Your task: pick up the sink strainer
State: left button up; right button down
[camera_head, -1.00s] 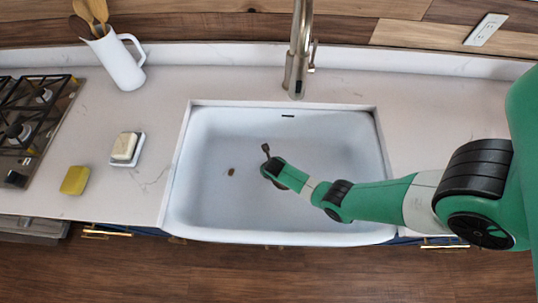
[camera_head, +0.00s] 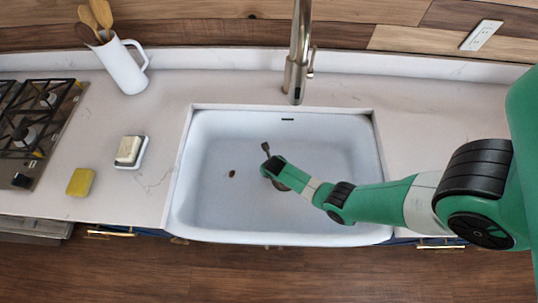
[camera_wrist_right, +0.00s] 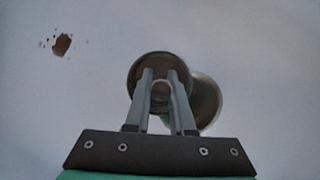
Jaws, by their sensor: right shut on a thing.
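The sink strainer (camera_wrist_right: 148,58) is a round metal disc with a raised rim, seen in the right wrist view beneath my right fingers. My right gripper (camera_wrist_right: 160,78) is shut on its small central knob. A second round metal shape, apparently the drain (camera_wrist_right: 209,100), shows partly behind the strainer, offset to the right. In the head view my right arm reaches in from the right, and the gripper end (camera_head: 273,166) is low over the sink basin. The arm hides the strainer there. My left gripper is not in view.
The white sink (camera_head: 210,150) has a brown spot (camera_head: 232,174) on its floor, left of the gripper. The faucet (camera_head: 298,60) stands behind. On the left counter are a soap dish (camera_head: 138,164), yellow sponge (camera_head: 80,182), utensil jug (camera_head: 122,68) and stove (camera_head: 35,120).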

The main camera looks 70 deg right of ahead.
jog(key=s+a+r+p, duration=0.9)
jog(key=a+r+p, duration=0.1)
jog(key=p, duration=0.2)
jog(key=shift+a, duration=0.3)
